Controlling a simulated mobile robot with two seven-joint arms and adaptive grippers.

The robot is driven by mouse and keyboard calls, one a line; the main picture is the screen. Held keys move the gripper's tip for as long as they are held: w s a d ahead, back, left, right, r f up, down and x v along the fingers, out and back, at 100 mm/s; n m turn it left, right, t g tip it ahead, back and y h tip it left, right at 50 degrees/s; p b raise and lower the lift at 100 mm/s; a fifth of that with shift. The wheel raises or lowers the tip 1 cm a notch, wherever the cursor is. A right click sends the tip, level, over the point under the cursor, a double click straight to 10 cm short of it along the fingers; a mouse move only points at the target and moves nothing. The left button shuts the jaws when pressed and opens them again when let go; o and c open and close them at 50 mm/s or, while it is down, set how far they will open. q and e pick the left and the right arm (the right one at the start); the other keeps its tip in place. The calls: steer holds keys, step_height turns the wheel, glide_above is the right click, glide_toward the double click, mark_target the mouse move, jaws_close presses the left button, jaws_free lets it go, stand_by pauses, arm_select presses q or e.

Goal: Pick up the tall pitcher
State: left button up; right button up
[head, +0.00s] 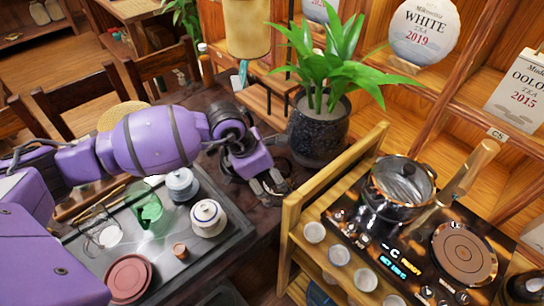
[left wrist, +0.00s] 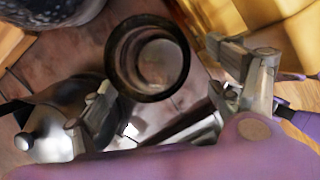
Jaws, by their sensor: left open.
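A round, open-topped vessel with a dark rim (left wrist: 117,62), seen from above, stands on the brown table in the left wrist view. It looks like the tall pitcher, but its height cannot be judged from here. My left gripper (head: 271,185) is open, pointing down near the table's right end, just in front of the plant pot. In the left wrist view the fingers of my left gripper (left wrist: 172,97) are spread, one on each side below the vessel's mouth, with nothing visibly held. In the head view the gripper mostly hides the vessel. My right gripper is not in view.
A potted plant (head: 319,130) stands close behind the gripper. A wooden shelf stand (head: 291,222) with cups is close on the right, beside a hob with a glass pot (head: 399,195). A tea tray (head: 215,243) with lidded jars and a green vessel lies left.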

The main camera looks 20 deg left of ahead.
arm_select(q)
steer(key=x, duration=0.5)
steer(key=shift+w+d, duration=0.25)
steer(key=shift+w, duration=0.15)
steer(key=shift+c, duration=0.3)
steer(key=c, duration=1.5)
steer(key=shift+r, duration=0.2)
